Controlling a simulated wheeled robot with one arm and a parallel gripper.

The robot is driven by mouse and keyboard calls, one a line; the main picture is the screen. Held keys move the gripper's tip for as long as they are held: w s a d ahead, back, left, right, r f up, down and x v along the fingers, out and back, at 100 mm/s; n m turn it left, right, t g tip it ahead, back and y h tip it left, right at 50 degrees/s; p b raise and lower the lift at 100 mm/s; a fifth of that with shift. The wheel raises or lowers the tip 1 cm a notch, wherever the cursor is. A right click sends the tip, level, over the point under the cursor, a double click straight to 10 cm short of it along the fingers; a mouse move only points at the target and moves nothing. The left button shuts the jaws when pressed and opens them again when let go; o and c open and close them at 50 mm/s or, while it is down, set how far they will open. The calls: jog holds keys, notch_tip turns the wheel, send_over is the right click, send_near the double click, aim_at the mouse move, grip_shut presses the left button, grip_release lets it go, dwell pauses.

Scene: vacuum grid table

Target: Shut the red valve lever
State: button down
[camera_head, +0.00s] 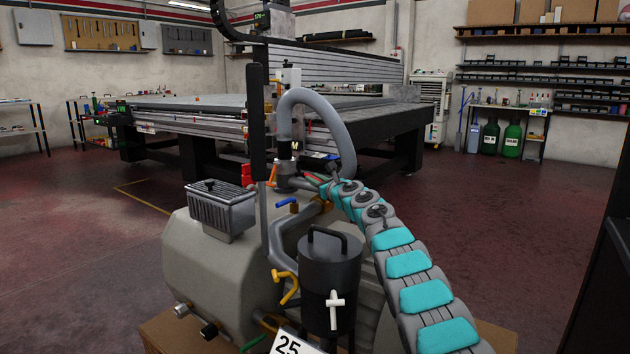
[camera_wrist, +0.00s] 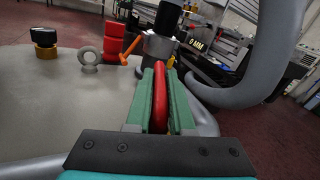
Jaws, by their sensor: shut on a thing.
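The red valve lever (camera_wrist: 160,98) stands between the green finger pads of my gripper (camera_wrist: 163,86) in the wrist view. The pads are closed on it from both sides, and its far end sits by the grey pipe fitting (camera_wrist: 158,46). In the head view a small part of the red lever (camera_head: 313,179) shows beside the pipe under the hose, at the tip of my gripper (camera_head: 321,184). My arm comes to it from the lower right. The fingers partly hide the lever's handle.
An orange lever (camera_head: 272,175), a blue lever (camera_head: 287,203) and a yellow lever (camera_head: 286,287) are on nearby pipes. A grey hose (camera_head: 345,133) arches close above my gripper. A black canister (camera_head: 330,285) stands in front, and the grey tank (camera_head: 190,260) lies left.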

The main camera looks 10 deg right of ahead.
jog(key=shift+r+n+g+y, duration=0.1)
jog(key=shift+n+g+y, duration=0.2)
jog(key=shift+n+y, duration=0.3)
jog(key=n+g+y+p, duration=0.1)
jog(key=p, duration=0.2)
jog(key=a+r+n+y+p, duration=0.1)
jog(key=y+p, duration=0.1)
jog(key=p, duration=0.2)
jog(key=n+g+y+p, duration=0.1)
jog(key=y+p, duration=0.1)
jog(key=p, duration=0.1)
jog(key=shift+s+a+r+g+p, duration=0.15)
jog(key=shift+s+g+p, duration=0.1)
jog(key=shift+g+p, duration=0.05)
jog(key=shift+n+p, duration=0.3)
jog(key=shift+p, duration=0.25)
jog(key=shift+s+f+g+y+p, duration=0.25)
jog(key=shift+f+p, duration=0.25)
jog(key=shift+f, duration=0.25)
